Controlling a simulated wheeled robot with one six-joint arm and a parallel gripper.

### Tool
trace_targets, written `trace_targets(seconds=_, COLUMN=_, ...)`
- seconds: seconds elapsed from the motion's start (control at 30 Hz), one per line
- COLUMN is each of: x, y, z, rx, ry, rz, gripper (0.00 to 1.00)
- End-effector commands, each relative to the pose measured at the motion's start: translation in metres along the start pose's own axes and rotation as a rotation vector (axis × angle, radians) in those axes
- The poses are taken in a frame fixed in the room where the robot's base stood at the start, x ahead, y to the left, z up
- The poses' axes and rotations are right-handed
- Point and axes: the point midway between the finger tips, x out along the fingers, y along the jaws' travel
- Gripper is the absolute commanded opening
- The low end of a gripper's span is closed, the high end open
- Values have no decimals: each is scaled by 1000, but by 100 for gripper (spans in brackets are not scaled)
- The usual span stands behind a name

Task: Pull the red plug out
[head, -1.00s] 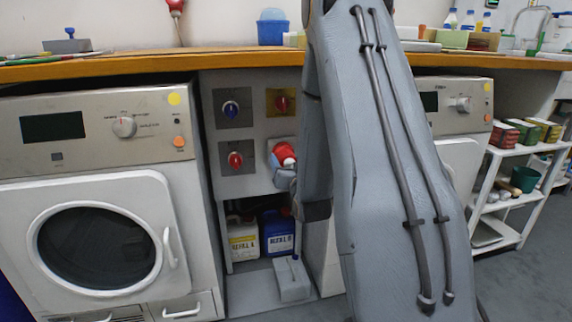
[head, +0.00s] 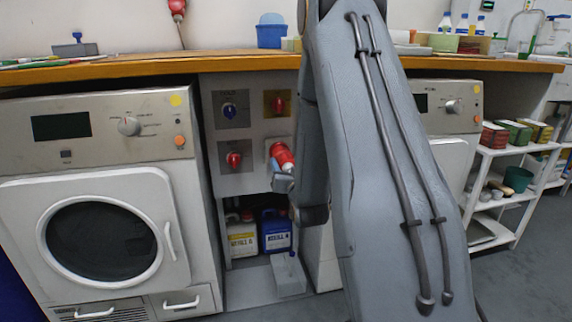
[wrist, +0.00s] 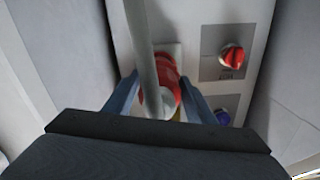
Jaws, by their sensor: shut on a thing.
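The red plug (head: 283,157) is at the white socket plate (head: 269,146) on the grey panel, below the yellow-backed knob. In the wrist view the plug (wrist: 166,68) lies between the two blue-grey fingers, with its pale rear end towards me and a thick pale cable (wrist: 142,50) crossing in front. My gripper (wrist: 160,88) is shut on the plug. It also shows in the head view (head: 282,182), partly hidden by my arm. I cannot tell whether the plug's front is still inside the socket.
Other knobs sit close by on the panel: a red one (head: 234,160), a blue one (head: 229,110) and a red one on yellow (head: 279,104). A washing machine (head: 100,200) stands left. Two jugs (head: 275,232) stand below. The wooden counter (head: 130,64) is above.

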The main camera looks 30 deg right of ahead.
Motion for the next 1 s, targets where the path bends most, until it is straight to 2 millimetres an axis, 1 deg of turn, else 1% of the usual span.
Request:
trace_targets(seconds=0.03, x=-1, y=-3, z=0, rx=-1, ry=0, rz=-5, gripper=10)
trace_targets(seconds=0.27, x=0, y=-7, z=1, rx=-1, ry=0, rz=-6, gripper=10)
trace_targets(seconds=0.3, x=0, y=-7, z=1, rx=-1, ry=0, rz=-6, gripper=54)
trace_targets(seconds=0.33, x=0, y=-7, z=1, rx=-1, ry=0, rz=-6, gripper=59)
trace_targets(seconds=0.37, x=0, y=-8, z=1, rx=-1, ry=0, rz=-6, gripper=61)
trace_targets(seconds=0.63, x=-1, y=-10, z=2, rx=-1, ry=-2, rz=-10, gripper=61)
trace_targets(seconds=0.73, x=-6, y=-9, z=2, rx=0, ry=-3, rz=-9, gripper=61)
trace_targets(seconds=0.87, x=-25, y=-8, z=1, rx=0, ry=-4, rz=-7, gripper=61)
trace_targets(seconds=1.0, x=-49, y=-6, z=1, rx=0, ry=-5, rz=-5, gripper=61)
